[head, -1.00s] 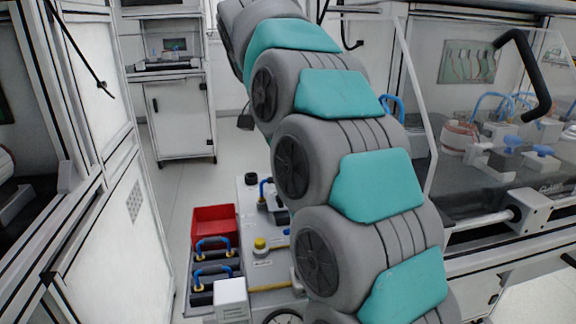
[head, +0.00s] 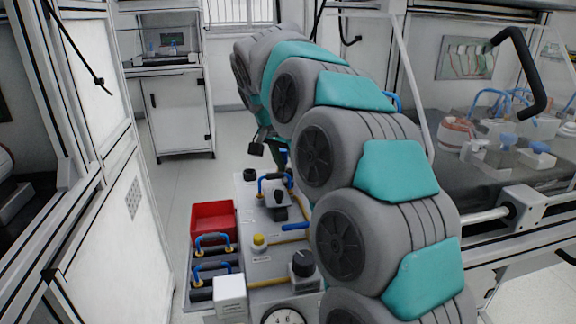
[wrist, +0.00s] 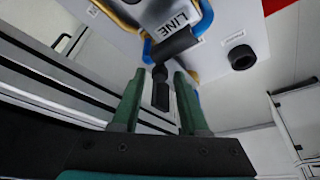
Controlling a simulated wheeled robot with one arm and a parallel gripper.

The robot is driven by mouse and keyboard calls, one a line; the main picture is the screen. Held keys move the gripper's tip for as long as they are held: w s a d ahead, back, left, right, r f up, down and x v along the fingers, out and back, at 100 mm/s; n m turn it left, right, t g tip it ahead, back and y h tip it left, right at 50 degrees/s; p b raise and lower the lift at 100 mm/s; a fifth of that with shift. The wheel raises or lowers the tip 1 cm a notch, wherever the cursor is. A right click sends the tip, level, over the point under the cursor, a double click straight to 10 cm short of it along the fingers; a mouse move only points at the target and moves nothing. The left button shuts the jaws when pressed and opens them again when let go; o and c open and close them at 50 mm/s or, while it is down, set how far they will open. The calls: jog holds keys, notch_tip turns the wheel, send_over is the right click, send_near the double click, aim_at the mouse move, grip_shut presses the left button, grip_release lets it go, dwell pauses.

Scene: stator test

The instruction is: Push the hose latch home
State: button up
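In the wrist view my gripper (wrist: 160,95) has its two green fingers apart. A small dark bar (wrist: 160,88) shows between the fingertips, with no visible contact on either finger. Just beyond it is a black cylinder (wrist: 178,45) on a blue hose (wrist: 206,18), beside a "LINE" label on a white panel. I cannot tell for certain which dark part is the hose latch. In the head view the white unit (head: 262,265) has a grey block with a black knob (head: 280,196) and blue hose parts at its far end. My arm hides its right side; the fingertips are unclear there.
A red bin (head: 214,219) and trays with blue-handled parts (head: 212,270) stand left of the unit. A yellow button (head: 259,241), a black knob (head: 303,263) and a gauge (head: 283,316) are on the near part. A glass-fronted bench is right; the floor beyond is clear.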

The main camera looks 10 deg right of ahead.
grip_shut()
dwell(1.1)
